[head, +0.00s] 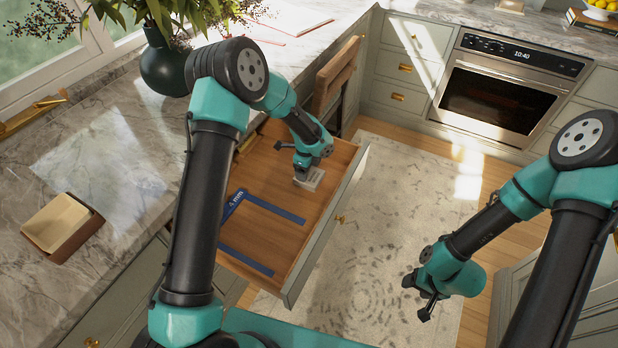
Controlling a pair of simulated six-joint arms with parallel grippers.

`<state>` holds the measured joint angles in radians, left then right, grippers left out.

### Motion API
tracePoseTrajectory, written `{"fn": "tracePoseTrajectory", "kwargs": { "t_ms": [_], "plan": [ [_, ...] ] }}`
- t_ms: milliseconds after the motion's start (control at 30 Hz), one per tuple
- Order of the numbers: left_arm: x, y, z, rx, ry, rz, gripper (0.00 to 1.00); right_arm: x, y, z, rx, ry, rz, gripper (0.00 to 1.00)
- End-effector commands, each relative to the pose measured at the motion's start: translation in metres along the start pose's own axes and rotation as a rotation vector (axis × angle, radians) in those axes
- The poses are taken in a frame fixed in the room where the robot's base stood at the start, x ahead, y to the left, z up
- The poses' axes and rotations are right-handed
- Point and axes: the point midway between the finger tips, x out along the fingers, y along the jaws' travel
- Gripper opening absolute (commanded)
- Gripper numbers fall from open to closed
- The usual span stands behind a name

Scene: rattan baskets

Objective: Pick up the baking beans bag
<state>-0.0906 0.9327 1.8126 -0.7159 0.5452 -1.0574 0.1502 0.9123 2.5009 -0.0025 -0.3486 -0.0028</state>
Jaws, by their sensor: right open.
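A small pale grey-white packet (313,180), which looks like the baking beans bag, lies in the open wooden drawer (262,238) near its far end. My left gripper (304,172) is down in the drawer right at the packet, pointing downward. Its fingers cover part of the packet, and I cannot tell whether they are closed on it. My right gripper (416,298) is open and empty above the patterned rug, right of the drawer and well apart from it.
Blue strips with lettering (236,200) lie in the drawer's near half. A dark vase with leaves (165,62) stands on the marble counter (110,150), with a tan block in a brown holder (60,225). A wooden chair (336,75) stands behind the drawer. An oven (500,90) is at the back.

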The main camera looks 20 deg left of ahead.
Motion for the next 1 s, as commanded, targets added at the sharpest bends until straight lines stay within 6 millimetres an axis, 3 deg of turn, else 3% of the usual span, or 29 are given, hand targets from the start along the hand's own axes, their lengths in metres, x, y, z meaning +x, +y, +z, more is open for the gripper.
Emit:
{"fn": "tracePoseTrajectory", "kwargs": {
  "t_ms": [100, 800, 1000],
  "plan": [
    [-0.0002, -0.0001, -0.0001, 0.000, 0.000, 0.000, 0.77, 0.0000, 0.0000, 0.0000, 0.000, 0.000, 0.000, 0.59],
    [-0.0002, -0.0001, -0.0001, 0.000, 0.000, 0.000, 0.10, 0.0000, 0.0000, 0.0000, 0.000, 0.000, 0.000, 0.59],
    [-0.0008, -0.0004, 0.0000, 0.000, 0.000, -0.001, 0.10, 0.0000, 0.0000, 0.0000, 0.000, 0.000, 0.000, 0.59]
  ]
}}
